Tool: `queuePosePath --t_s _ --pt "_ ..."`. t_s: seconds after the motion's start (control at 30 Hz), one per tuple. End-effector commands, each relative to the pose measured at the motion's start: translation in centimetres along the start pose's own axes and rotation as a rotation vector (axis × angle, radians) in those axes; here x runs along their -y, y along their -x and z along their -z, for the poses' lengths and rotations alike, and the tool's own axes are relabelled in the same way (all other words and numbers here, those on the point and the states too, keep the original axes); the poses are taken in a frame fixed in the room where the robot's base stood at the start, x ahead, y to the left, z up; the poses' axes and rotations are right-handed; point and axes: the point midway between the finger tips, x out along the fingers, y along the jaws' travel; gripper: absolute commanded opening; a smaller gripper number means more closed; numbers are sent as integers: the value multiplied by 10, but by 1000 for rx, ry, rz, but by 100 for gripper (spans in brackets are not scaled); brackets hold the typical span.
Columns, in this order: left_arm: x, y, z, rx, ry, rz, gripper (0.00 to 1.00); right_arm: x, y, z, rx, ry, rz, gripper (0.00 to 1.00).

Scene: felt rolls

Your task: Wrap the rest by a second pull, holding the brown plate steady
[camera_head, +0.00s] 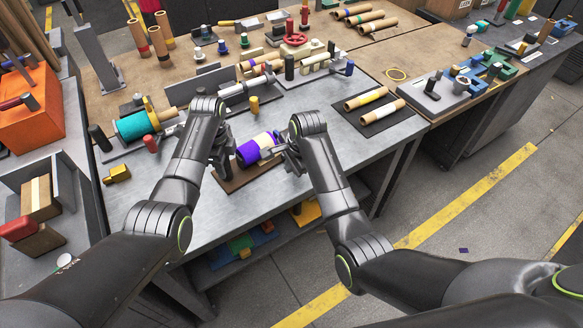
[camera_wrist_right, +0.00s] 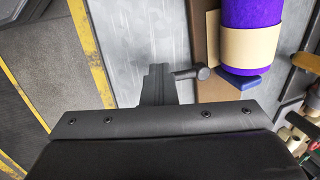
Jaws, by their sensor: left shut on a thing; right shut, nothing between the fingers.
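A purple felt roll (camera_head: 247,154) with a cream band (camera_head: 264,141) around it lies on the brown plate (camera_head: 236,183) on the grey bench. In the right wrist view the purple roll (camera_wrist_right: 252,14), its cream band (camera_wrist_right: 250,48) and a strip of the brown plate (camera_wrist_right: 206,88) show. A small blue piece (camera_wrist_right: 243,82) sits at the roll's end. My left gripper (camera_head: 225,164) is shut at the left side of the plate; its fingers hide the exact contact. My right gripper (camera_head: 290,160) is shut and empty beside the roll's right end. Its fingers (camera_wrist_right: 158,82) also show in the wrist view.
A teal roll (camera_head: 137,124) on a holder stands to the left. A yellow peg (camera_head: 254,105) and a clamp-like fixture (camera_head: 245,88) stand behind. The bench's front edge is close; its front right is clear.

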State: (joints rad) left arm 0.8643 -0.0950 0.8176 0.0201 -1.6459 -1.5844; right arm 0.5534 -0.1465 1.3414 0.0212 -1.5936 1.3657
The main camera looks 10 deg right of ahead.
Motion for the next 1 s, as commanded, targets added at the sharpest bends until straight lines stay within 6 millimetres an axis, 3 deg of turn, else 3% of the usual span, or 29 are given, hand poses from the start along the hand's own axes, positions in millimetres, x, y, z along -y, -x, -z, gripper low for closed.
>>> queuePosePath --t_s 1.0 --pt "-1 -2 -1 1 -2 -4 0 6 1 42 -4 1 1 0"
